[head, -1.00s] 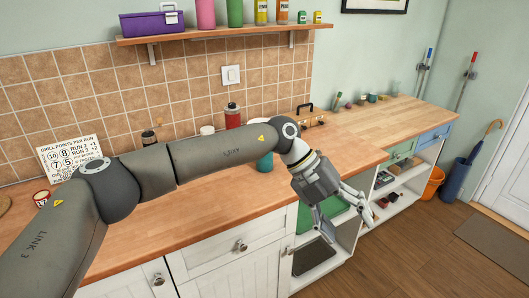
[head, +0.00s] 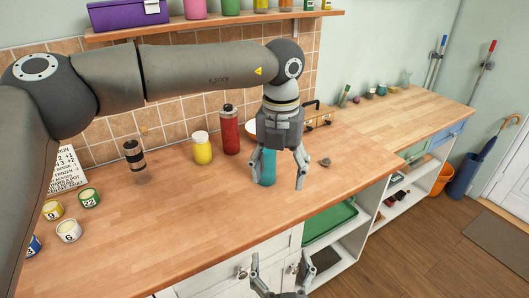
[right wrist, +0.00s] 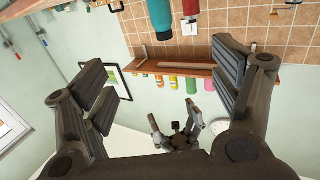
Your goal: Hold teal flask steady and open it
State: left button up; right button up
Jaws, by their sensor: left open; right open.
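The teal flask (head: 267,167) stands upright on the wooden counter, partly hidden by my left gripper. My left gripper (head: 277,180) points down from above with its fingers spread. The flask shows beside its left finger in the head view; I cannot tell whether they touch. My right gripper (head: 280,266) is low at the bottom edge of the head view, open and empty, in front of the counter. In the right wrist view its open fingers (right wrist: 165,95) frame the picture, and the teal flask (right wrist: 160,16) shows upside down at the top, apart from them.
A red flask (head: 230,130), a yellow jar (head: 202,148) and a dark-topped jar (head: 135,160) stand left of the teal flask. Numbered tins (head: 68,230) are at the left. The front counter is clear.

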aim_at(268, 177)
jog(key=i+j, duration=0.1)
jog(key=i, duration=0.35)
jog(key=i+j, duration=0.1)
jog(key=i, duration=0.35)
